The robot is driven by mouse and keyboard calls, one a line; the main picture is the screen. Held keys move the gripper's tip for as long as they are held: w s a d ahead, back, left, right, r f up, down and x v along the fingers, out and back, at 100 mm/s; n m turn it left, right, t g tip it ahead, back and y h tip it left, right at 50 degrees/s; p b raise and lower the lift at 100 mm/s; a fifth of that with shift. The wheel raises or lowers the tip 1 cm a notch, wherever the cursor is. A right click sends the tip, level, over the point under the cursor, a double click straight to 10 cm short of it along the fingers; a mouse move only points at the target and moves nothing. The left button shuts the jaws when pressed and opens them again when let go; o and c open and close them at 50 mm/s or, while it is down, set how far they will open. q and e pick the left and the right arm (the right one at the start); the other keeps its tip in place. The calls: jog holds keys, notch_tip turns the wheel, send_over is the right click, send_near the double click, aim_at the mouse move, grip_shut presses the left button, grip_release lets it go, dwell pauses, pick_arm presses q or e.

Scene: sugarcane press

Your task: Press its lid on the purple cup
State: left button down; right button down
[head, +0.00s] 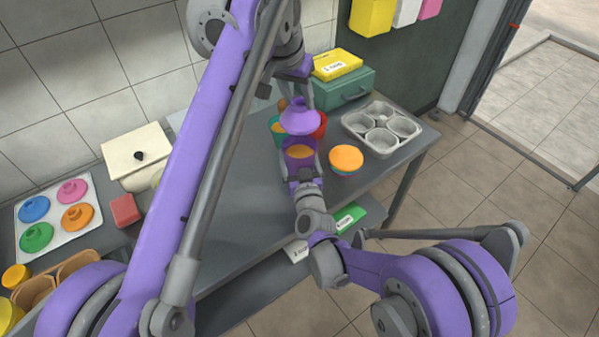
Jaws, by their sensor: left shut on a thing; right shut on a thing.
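The purple lid (300,121) hangs from my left gripper (299,103), which is shut on it from above. The purple cup (299,165) stands below it, with an orange-brown fill showing in its open top. My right gripper (302,177) is shut on this cup from the near side and hides part of its wall. The lid is above and slightly behind the cup's mouth in the picture, and the fill shows in front of it. The exact height gap cannot be told.
A red cup (321,126) and a green cup (275,127) are close behind the lid. An orange-lidded cup (346,158) stands to the right. A metal tray (350,121) and green box (345,90) are farther back. A lid tray (56,210) lies left.

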aim_at(296, 111)
pick_arm(q)
jog(key=shift+f, duration=2.5)
jog(key=shift+f, duration=0.1)
jog(key=shift+f, duration=0.8)
jog(key=shift+f, duration=0.65)
jog(key=shift+c, duration=1.7)
grip_release()
jog(key=shift+s+r, duration=0.1)
jog(key=v, duration=1.1)
jog(key=shift+r, duration=0.4)
jog(key=shift+s, duration=0.1)
